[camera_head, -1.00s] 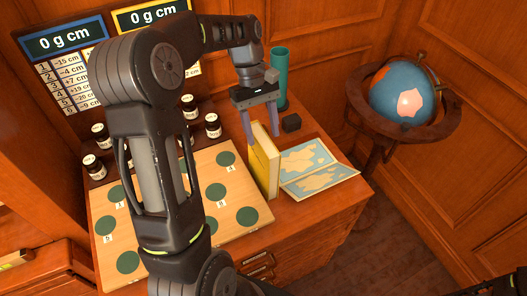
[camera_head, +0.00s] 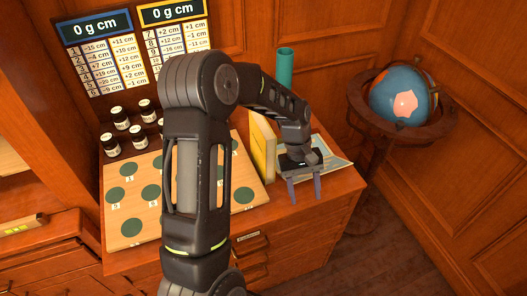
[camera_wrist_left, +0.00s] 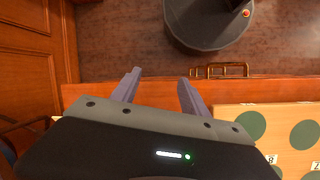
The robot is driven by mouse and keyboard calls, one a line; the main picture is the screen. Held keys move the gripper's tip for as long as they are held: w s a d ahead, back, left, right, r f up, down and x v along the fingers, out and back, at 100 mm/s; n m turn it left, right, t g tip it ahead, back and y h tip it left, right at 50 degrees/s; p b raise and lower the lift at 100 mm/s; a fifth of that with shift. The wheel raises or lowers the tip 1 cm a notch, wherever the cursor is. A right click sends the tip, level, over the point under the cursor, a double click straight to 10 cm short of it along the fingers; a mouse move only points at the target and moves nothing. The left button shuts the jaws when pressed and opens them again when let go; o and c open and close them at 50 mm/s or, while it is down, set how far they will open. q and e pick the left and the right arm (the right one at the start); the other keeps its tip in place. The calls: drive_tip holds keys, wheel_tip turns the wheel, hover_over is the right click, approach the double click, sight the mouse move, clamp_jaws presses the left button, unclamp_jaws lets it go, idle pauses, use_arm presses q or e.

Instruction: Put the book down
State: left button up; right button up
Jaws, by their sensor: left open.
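The yellow book (camera_head: 262,146) stands upright on the cabinet top (camera_head: 272,207), at the right edge of the wooden board with green discs. My left gripper (camera_head: 305,190) is open and empty, in front of and to the right of the book, near the cabinet's front edge. In the left wrist view the two fingers (camera_wrist_left: 156,90) are apart with nothing between them, over the cabinet edge and floor. My left arm hides part of the board. My right gripper is not seen.
The board (camera_head: 128,222) with green discs fills the left of the cabinet top. Several small dark jars (camera_head: 138,137) stand behind it. An open map booklet (camera_head: 335,165) lies partly behind my gripper. A teal cylinder (camera_head: 285,68) stands at the back. A globe (camera_head: 402,95) on a stand is right.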

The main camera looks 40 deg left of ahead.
use_arm(q)
drive_tip(key=s+d+f+m, duration=0.2)
drive_tip(key=s+d+f, duration=0.1)
drive_tip(key=d+f, duration=0.35)
drive_tip(key=s+d+f+m, duration=0.25)
drive_tip(key=d+f, duration=0.25)
drive_tip(key=f, duration=0.3)
drive_tip(key=s+d+f+m+t, duration=0.1)
drive_tip(key=s+d+f, duration=0.2)
drive_tip(key=s, duration=0.3)
drive_tip(key=s+d+f+m+b, duration=0.1)
drive_tip(key=s+d+f+m, duration=0.1)
drive_tip(key=s, duration=0.4)
drive_tip(key=shift+s+d+f+t+b, duration=0.35)
drive_tip(key=shift+d+f, duration=0.25)
drive_tip(key=shift+d, duration=0.6)
drive_tip(key=shift+w, duration=0.1)
